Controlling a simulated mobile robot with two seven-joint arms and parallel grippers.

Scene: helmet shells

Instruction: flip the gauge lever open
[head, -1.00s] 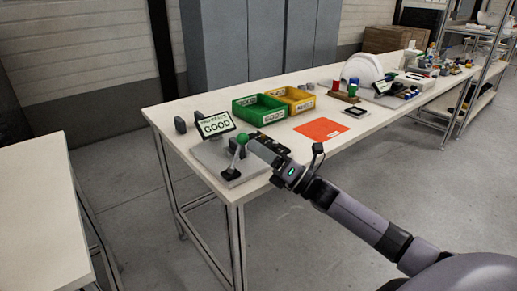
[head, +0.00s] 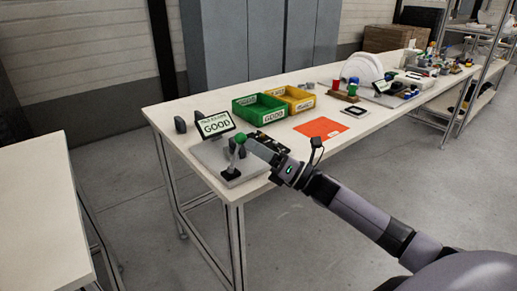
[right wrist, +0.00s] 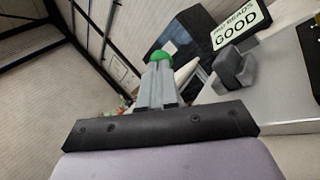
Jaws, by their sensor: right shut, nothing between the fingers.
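The gauge lever (head: 236,157) rises from a black foot on a grey plate (head: 213,157) at the near left corner of the table. Its green knob (head: 242,139) is at the top. The knob also shows in the right wrist view (right wrist: 170,47), just past my fingertips. The gauge's screen (head: 215,125) reads GOOD and stands behind the lever. My right gripper (head: 250,142) is shut and empty, its fingertips close beside the knob; I cannot tell whether they touch. In the right wrist view my fingers hide most of the lever. My left gripper is not in view.
A green bin (head: 259,109) and a yellow bin (head: 293,98) stand behind my right gripper. An orange mat (head: 321,128) lies to the right. Two dark blocks stand behind the screen. Another table (head: 40,220) is at the left, across a gap.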

